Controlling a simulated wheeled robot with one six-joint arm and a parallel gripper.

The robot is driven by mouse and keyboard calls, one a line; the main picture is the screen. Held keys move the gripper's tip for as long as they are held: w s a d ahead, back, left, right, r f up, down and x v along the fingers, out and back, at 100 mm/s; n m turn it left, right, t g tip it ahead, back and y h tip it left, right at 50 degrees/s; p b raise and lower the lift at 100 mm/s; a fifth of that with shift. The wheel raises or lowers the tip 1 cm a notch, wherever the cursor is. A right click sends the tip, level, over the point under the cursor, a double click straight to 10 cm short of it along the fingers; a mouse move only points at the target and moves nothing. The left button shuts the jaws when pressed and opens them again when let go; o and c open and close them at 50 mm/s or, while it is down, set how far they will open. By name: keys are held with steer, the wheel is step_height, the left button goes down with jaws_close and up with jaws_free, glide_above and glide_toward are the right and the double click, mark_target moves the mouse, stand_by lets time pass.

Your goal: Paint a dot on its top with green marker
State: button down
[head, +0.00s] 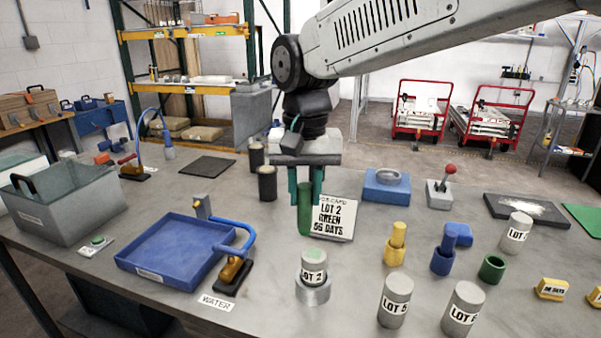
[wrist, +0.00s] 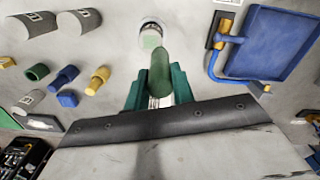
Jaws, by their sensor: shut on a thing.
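My gripper (head: 305,187) is shut on the green marker (head: 304,215), which hangs upright between the green fingers. In the wrist view the marker (wrist: 160,72) sticks out from between the fingers toward the cylinder. The LOT 2 cylinder (head: 313,270) stands upright in a round metal holder (head: 313,293) near the table's front. A pale green patch shows on its top. The wrist view shows that green-topped cylinder (wrist: 151,32) just beyond the marker's end. The marker is behind and above the cylinder in the head view and looks apart from it.
A card reading LOT 2 GREEN 56 DAYS (head: 335,222) stands behind the marker. An empty green cup (head: 492,268), yellow marker (head: 396,240) and blue marker (head: 443,253) stand right. Cylinders LOT 5 (head: 394,300) and LOT 6 (head: 463,308) stand front right; a blue tray (head: 135,262) lies left.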

steer(key=shift+r, duration=1.65)
